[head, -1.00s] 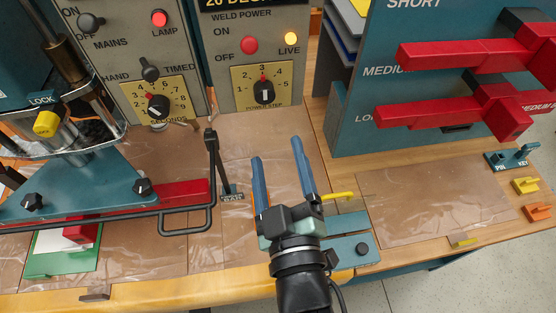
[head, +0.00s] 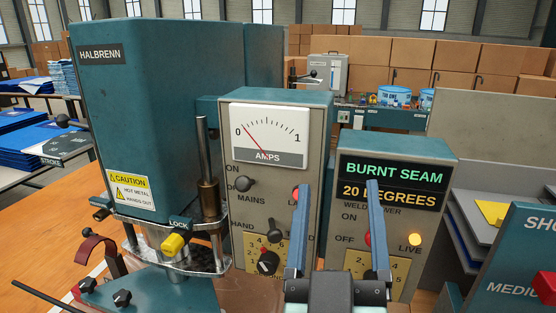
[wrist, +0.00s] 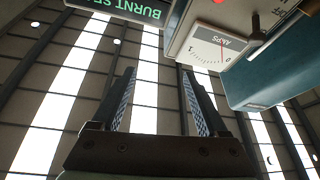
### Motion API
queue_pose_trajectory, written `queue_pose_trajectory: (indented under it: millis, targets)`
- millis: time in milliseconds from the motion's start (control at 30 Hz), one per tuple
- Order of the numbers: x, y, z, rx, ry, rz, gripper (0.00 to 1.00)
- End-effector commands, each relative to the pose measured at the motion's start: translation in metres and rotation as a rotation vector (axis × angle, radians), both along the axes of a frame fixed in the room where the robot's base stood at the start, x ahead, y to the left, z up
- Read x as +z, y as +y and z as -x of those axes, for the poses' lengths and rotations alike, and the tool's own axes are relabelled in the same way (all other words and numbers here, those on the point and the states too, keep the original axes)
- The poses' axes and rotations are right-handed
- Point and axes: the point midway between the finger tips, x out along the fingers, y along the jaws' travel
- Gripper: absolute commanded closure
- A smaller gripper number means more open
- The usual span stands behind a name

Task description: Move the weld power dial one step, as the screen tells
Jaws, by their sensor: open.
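The screen (head: 393,183) on the weld power panel (head: 440,240) reads "BURNT SEAM" and "20 DEGREES". Part of the weld power scale (head: 401,268) shows low on this panel, with a 2 and a 5 legible. The dial's knob is hidden behind my gripper's right finger. My gripper (head: 338,186) is open and empty, in front of the panels with its fingers pointing up. The wrist view shows the open fingers (wrist: 159,72) against the roof, with the screen (wrist: 125,8) upside down at the top.
Left of the screen stands a panel with an amps meter (head: 264,135), a mains switch (head: 245,184) and a seconds dial (head: 268,262). The LIVE lamp (head: 414,239) is lit.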

Motion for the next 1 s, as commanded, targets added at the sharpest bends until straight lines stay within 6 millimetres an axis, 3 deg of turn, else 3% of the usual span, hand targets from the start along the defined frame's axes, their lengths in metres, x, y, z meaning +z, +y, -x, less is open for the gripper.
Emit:
queue_pose_trajectory:
  millis: [33, 200, 300, 400, 567, 1000]
  targets:
    - [0.036, 0.010, 0.002, 0.036, -0.073, -0.024, 0.23]
    - [0.127, 0.039, 0.022, 0.161, -0.257, -0.102, 0.23]
    - [0.165, 0.051, 0.037, 0.220, -0.335, -0.130, 0.23]
    - [0.189, 0.060, 0.049, 0.261, -0.385, -0.147, 0.23]
    - [0.203, 0.065, 0.057, 0.288, -0.413, -0.158, 0.23]
    - [0.202, 0.064, 0.057, 0.287, -0.412, -0.158, 0.23]
